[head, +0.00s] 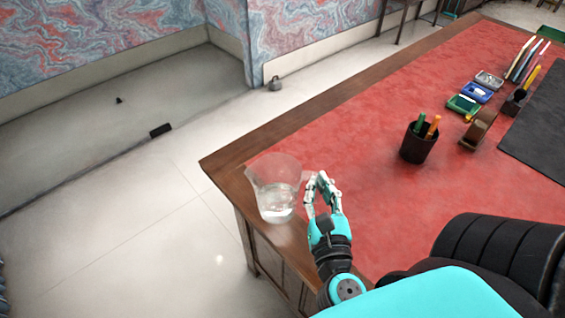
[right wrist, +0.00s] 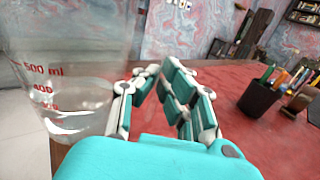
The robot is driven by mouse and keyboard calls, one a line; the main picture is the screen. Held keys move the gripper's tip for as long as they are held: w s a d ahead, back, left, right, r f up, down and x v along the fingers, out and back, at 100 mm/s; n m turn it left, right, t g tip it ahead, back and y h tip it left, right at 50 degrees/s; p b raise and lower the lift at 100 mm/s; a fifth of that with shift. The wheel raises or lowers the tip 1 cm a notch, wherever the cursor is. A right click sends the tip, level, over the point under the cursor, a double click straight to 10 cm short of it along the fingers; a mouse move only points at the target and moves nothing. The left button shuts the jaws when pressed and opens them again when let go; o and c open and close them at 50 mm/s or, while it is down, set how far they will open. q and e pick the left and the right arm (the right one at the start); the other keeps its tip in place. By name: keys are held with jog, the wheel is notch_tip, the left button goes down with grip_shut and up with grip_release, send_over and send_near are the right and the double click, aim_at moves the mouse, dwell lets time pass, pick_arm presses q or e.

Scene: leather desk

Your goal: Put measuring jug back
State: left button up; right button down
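The measuring jug (head: 277,193) is clear, with a little water in its bottom. It appears upright at the near left corner of the desk, its base around the wooden border. In the right wrist view the jug (right wrist: 70,80) fills the left side, with red volume marks. My right gripper (head: 318,179) is just right of the jug, with the jug outside its fingers. In the right wrist view the right gripper's (right wrist: 160,68) fingertips bend in close together with nothing between them. Whether a finger touches the jug is unclear. My left gripper is not in view.
The desk has a red leather top (head: 360,130) with a wooden border (head: 330,98). A black pen cup (head: 417,147) stands further right, with a tape dispenser (head: 478,130), small trays (head: 463,104) and a dark mat (head: 545,125) beyond.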

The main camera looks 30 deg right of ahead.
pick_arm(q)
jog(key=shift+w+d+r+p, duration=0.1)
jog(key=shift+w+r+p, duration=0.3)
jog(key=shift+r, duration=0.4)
pick_arm(e)
jog(key=shift+w+d+f, duration=0.6)
jog(key=shift+w+f, duration=0.2)
jog(key=shift+w, duration=1.4)
jog(key=shift+w+d+f, duration=0.65)
jog(key=shift+w+f, duration=0.1)
jog(key=shift+w, duration=1.4)
jog(key=shift+w+d+f, duration=0.6)
jog(key=shift+w+f, duration=0.2)
jog(key=shift+w, duration=1.4)
jog(key=shift+f, duration=0.15)
jog(key=c, duration=1.5)
grip_release()
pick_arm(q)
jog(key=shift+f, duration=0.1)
